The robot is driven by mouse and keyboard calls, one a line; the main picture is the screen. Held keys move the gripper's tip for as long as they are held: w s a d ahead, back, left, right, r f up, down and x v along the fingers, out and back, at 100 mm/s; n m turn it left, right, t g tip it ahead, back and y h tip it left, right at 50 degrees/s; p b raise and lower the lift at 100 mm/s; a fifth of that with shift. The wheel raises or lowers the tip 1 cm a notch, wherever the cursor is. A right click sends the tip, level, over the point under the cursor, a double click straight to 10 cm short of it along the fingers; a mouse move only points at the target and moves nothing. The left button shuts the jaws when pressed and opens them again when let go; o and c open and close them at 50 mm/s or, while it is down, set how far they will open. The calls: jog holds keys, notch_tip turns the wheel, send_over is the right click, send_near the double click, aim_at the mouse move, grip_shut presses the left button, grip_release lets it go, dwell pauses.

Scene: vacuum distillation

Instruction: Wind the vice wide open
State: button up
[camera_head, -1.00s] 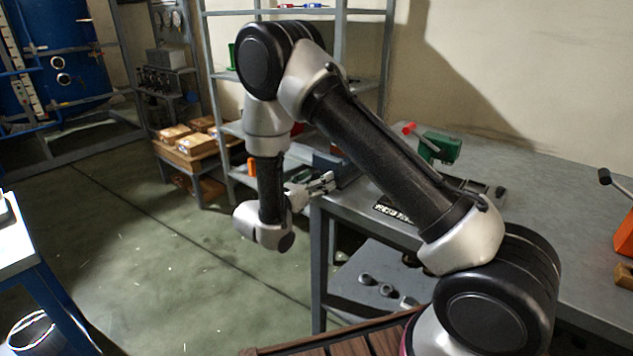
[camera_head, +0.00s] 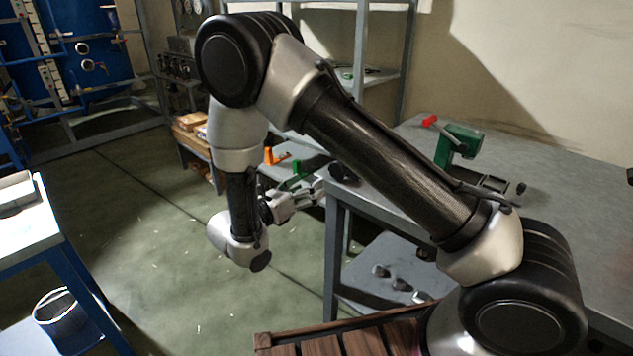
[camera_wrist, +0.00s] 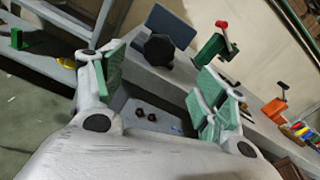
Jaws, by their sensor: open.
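A green device with a red-ended handle (camera_head: 457,146) stands on the grey bench, beside a grey bar with a dark knob at its end. It also shows upright in the wrist view (camera_wrist: 212,47), beyond my right finger. I cannot tell for sure whether it is the vice. My gripper (camera_head: 314,190) is near the bench's left end, apart from the green device. In the wrist view my gripper (camera_wrist: 160,66) has its green-padded fingers spread, with nothing between them. My arm crosses in front of part of the bench in the head view.
The grey bench (camera_head: 590,210) runs to the right, with a lower shelf (camera_head: 365,290) holding small parts. In the wrist view a dark round object (camera_wrist: 158,49), a blue-grey panel (camera_wrist: 171,24) and an orange device (camera_wrist: 274,106) are on it.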

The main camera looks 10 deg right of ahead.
aim_at(334, 182)
jog(key=shift+s+a, duration=0.1)
jog(key=shift+a, duration=0.1)
jog(key=shift+c, duration=0.6)
jog(key=d, duration=0.1)
jog(key=w+d+m, duration=0.1)
jog(key=d, duration=0.1)
jog(key=shift+w+d+r+m+g, duration=0.1)
jog(key=shift+w+d+m+g, duration=0.2)
jog(key=shift+d+g, duration=0.1)
jog(key=shift+c, duration=0.8)
jog(key=w+d+m, duration=0.2)
jog(key=d, duration=0.1)
jog(key=w+d+m, duration=0.3)
jog(key=shift+w+d+t, duration=0.1)
jog(key=shift+t, duration=0.3)
jog(key=shift+c, duration=0.2)
